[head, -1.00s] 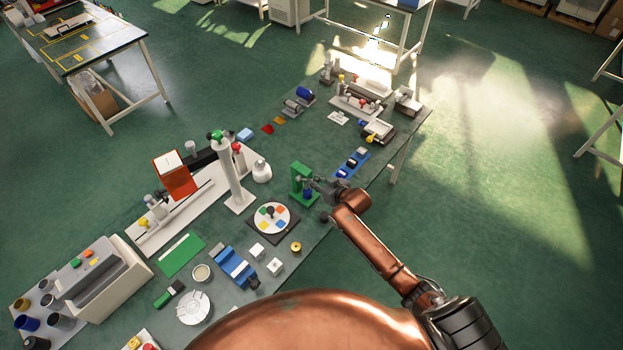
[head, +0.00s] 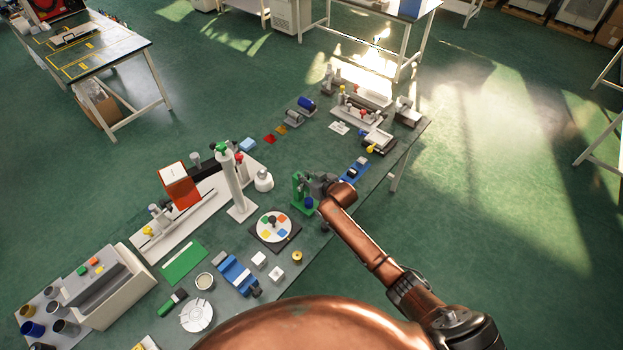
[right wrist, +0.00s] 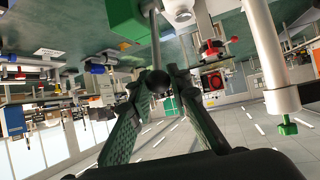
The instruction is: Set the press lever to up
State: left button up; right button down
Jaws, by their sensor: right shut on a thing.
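The green press (head: 297,190) stands on the table near its front edge. In the right wrist view its green body (right wrist: 126,18) is at the top, and a thin grey lever rod (right wrist: 155,40) ends in a dark ball knob (right wrist: 158,80). My right gripper (head: 318,183) is at the right of the press, close to its top. In the right wrist view the gripper (right wrist: 158,84) is shut on the knob, with a finger on each side. The lever's angle is hard to tell in the head view because the gripper covers it. My left gripper is not in view.
A blue cylinder (head: 309,203) sits at the press's foot. The round coloured dial (head: 273,226) is to its left and a blue tray (head: 354,171) to its right. A white column (head: 233,185) stands behind left. Open floor lies right of the table.

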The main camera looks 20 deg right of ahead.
jog(key=shift+w+a+r, duration=0.15)
jog(key=shift+a+r, duration=0.05)
jog(key=shift+a, duration=0.1)
jog(key=c, duration=1.9)
grip_release()
jog(key=shift+c, duration=0.2)
jog(key=shift+o, duration=0.7)
jog(key=shift+d+f, duration=0.15)
jog(key=v, duration=1.2)
